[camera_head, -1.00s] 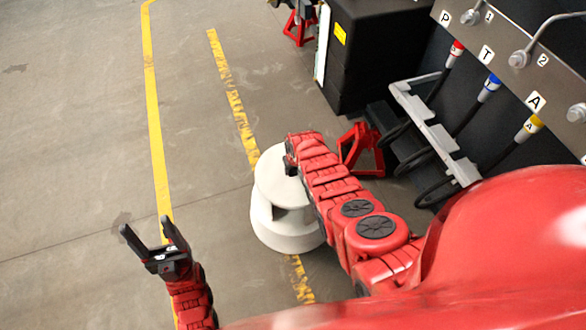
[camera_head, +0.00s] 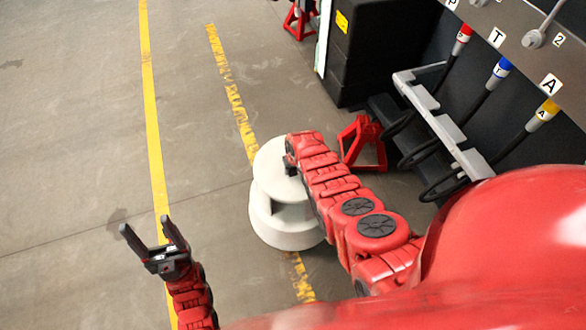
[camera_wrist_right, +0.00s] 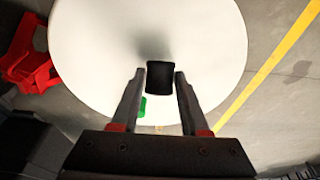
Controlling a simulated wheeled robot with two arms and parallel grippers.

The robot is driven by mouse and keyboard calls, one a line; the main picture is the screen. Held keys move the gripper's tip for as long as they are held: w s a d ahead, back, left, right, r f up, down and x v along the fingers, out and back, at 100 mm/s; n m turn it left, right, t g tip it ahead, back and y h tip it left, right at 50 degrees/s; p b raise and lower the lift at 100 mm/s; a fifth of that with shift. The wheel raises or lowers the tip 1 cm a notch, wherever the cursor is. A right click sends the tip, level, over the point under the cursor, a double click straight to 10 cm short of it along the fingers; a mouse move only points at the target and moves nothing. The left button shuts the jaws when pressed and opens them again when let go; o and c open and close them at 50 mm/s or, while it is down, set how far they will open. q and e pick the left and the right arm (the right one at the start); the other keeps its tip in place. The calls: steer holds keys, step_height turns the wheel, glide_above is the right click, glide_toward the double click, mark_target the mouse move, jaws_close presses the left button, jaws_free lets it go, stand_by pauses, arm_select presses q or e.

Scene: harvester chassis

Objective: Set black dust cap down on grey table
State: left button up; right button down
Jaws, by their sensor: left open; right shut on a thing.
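The grey table is a small round pale top on a stepped base; it stands below my right arm in the head view (camera_head: 268,170) and fills much of the right wrist view (camera_wrist_right: 215,45). My right gripper (camera_wrist_right: 160,78) is over the table top, shut on the black dust cap (camera_wrist_right: 160,77), which sits between the fingertips. Dark shading shows on the top beside the cap; I cannot tell whether it touches the surface. My left gripper (camera_head: 144,227) is open and empty above the floor.
A small green thing (camera_wrist_right: 142,106) shows on the table beside a right finger, partly hidden. A red stand (camera_head: 362,143) is right of the table. A panel with hoses (camera_head: 480,90) and a black box (camera_head: 375,50) stand at right. Floor at left is clear.

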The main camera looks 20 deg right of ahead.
steer(key=shift+f, duration=0.2)
steer(key=shift+c, duration=1.6)
jaws_free()
steer(key=shift+r, duration=0.1)
steer(key=shift+p+v, duration=0.55)
steer(key=shift+v, duration=0.3)
steer(key=shift+s+r, duration=0.1)
steer(key=shift+r, duration=0.35)
steer(key=shift+r+p, duration=0.3)
steer(key=shift+r, duration=0.1)
steer(key=v, duration=1.3)
steer(key=shift+s+r, duration=0.15)
steer(key=shift+r, duration=0.2)
